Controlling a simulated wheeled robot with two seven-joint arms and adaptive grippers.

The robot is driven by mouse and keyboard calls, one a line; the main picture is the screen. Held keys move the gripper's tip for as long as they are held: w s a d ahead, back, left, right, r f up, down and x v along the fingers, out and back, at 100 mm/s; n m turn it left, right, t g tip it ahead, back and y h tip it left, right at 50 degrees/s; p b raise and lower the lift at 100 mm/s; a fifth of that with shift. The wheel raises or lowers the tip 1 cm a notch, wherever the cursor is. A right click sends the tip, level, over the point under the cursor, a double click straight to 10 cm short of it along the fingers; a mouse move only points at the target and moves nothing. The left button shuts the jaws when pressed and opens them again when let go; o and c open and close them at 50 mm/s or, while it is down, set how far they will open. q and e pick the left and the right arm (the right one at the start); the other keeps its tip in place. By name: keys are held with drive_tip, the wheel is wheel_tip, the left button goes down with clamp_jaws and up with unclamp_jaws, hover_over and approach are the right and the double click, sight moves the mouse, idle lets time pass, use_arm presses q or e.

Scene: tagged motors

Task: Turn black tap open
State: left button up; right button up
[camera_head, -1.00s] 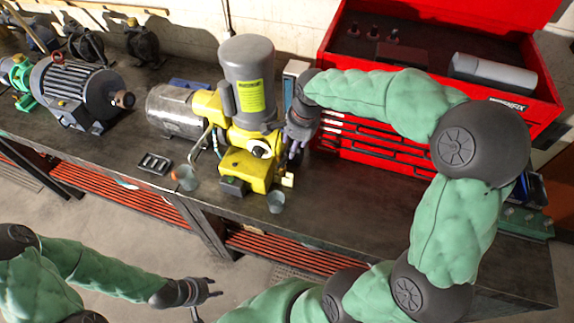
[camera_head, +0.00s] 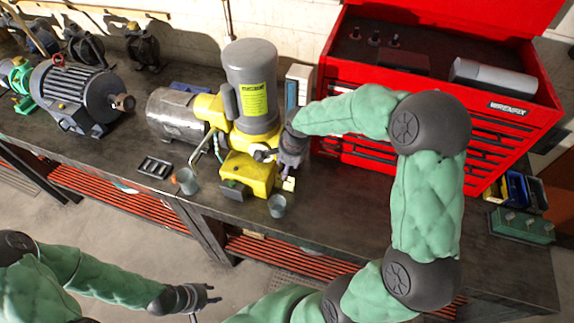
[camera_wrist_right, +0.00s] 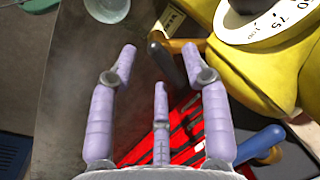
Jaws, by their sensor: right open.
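The black tap (camera_wrist_right: 168,66) shows in the right wrist view as a dark handle with a brass-coloured body beside the yellow pump (camera_wrist_right: 262,65). In the head view my right gripper (camera_head: 284,168) is at the right side of the yellow pump (camera_head: 246,174) and hides the tap. My left gripper (camera_head: 214,294) is open and empty, low in front of the bench.
A blue-handled tap (camera_wrist_right: 262,142) is at lower right in the wrist view. A clear cup (camera_head: 277,206) stands in front of the pump, and another cup (camera_head: 187,181) is to its left. A red tool chest (camera_head: 480,115) is behind my right arm.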

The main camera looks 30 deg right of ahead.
drive_tip(key=shift+a, duration=0.1)
drive_tip(key=c, duration=0.9)
drive_tip(key=shift+f, duration=0.1)
clamp_jaws()
